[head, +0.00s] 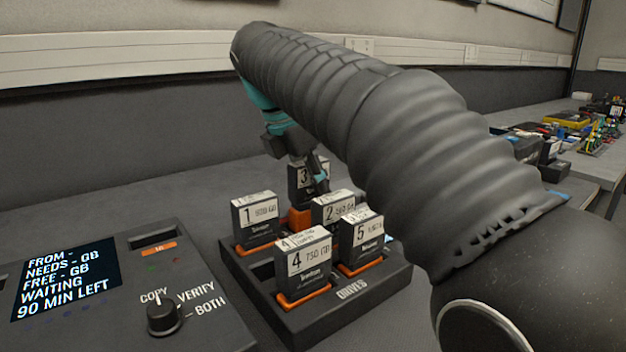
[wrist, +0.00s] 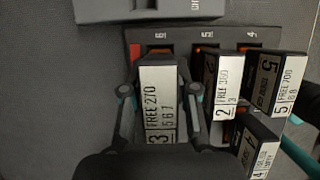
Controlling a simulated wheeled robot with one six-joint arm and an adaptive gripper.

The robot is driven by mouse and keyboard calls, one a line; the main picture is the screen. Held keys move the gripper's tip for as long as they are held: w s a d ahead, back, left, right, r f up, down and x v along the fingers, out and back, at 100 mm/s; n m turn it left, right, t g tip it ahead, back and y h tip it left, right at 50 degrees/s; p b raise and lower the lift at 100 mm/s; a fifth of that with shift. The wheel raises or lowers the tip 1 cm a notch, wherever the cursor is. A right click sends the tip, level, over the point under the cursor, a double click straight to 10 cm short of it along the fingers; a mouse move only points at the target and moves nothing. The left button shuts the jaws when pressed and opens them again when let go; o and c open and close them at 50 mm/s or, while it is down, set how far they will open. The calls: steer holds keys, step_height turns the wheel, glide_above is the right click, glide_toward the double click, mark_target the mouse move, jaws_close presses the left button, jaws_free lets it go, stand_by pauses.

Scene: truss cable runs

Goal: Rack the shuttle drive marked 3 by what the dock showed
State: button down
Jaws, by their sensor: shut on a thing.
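The shuttle drive marked 3 (head: 303,180) is a dark block with a white label, at the back of the drive rack (head: 345,305). In the wrist view, drive 3 (wrist: 160,100) reads "FREE 270" with "5 6 7" below. My gripper (wrist: 160,90) is shut on it, one finger on each side. The drive is by the rack position marked 6; whether it is seated or just above cannot be told. The dock (head: 190,275) is at left; its screen (head: 65,280) reads "FROM -, NEEDS - GB, FREE - GB, WAITING, 90 MIN LEFT".
Drive 1 (head: 255,218), drive 2 (head: 332,208), drive 4 (head: 303,262) and drive 5 (head: 361,240) stand in the rack close around drive 3. The dock's knob (head: 164,315) has COPY, VERIFY and BOTH marks. A grey unit (wrist: 150,10) lies beyond the rack.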

steer(key=shift+f, duration=1.6)
stand_by(1.5)
steer(key=shift+c, duration=2.4)
jaws_free()
steer(key=shift+r+p, duration=0.6)
steer(key=shift+r, duration=3.15)
steer(key=shift+s, duration=0.1)
